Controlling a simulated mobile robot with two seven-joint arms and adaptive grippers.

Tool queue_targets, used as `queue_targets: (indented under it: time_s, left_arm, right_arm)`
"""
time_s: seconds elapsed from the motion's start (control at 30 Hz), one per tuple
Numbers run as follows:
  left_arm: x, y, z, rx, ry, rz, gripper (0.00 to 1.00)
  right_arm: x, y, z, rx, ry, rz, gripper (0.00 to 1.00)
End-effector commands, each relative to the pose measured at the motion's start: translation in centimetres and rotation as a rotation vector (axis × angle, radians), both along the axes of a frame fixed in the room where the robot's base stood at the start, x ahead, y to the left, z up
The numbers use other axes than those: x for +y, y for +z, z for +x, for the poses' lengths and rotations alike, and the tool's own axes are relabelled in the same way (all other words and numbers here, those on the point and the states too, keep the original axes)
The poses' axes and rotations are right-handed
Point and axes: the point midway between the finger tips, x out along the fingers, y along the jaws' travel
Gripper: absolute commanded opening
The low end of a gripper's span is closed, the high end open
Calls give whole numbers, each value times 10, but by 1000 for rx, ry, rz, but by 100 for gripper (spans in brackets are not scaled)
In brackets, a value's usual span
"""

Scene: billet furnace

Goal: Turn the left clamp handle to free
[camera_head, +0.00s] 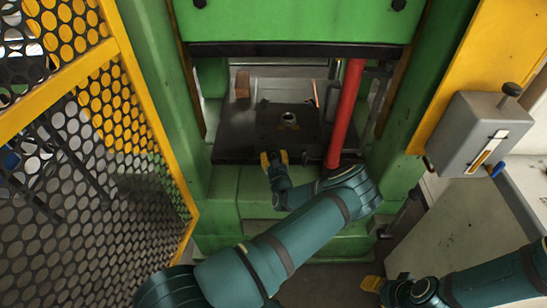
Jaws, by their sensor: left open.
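A reddish-brown upright handle (242,84), which looks like the left clamp handle, stands at the back left of the dark press bed (235,140). A thin orange-tipped piece (315,93), perhaps the right clamp handle, stands at the back right. My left gripper (274,158) has yellow fingertips spread apart at the front edge of the bed. It is open and empty, in front of the left handle and apart from it. My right gripper (372,284) is low at the bottom right, away from the bed; its finger spacing is unclear.
A round fitting (289,119) sits mid-bed. A red post (346,113) stands at the bed's right. The green press head (295,22) hangs above. A yellow-framed mesh guard (135,70) closes the left. A grey control box (470,134) with a lever is at right.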

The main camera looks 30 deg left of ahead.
Motion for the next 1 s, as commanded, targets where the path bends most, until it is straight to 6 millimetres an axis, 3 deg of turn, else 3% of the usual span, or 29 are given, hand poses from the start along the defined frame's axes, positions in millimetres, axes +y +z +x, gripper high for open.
queue_targets:
  time_s: [0.23, 0.27, 0.37, 0.4, 0.77, 1.0]
  left_arm:
    - [0, 0, 0, 0, 0, 0, 43]
    - [0, 0, 0, 0, 0, 0, 39]
    - [0, 0, 0, 0, 0, 0, 4]
    - [0, 0, 0, 0, 0, 0, 0]
    - [1, 1, 0, -11, 1, -21, 0]
    - [4, 4, -2, -71, 1, -119, 0]
  right_arm:
    - [0, 0, 0, 0, 0, 0, 47]
    - [0, 0, 0, 0, 0, 0, 47]
    - [0, 0, 0, 0, 0, 0, 47]
    - [0, 0, 0, 0, 0, 0, 47]
    - [0, 5, -1, 2, 1, 0, 47]
    - [1, 25, -4, 10, 2, 2, 47]
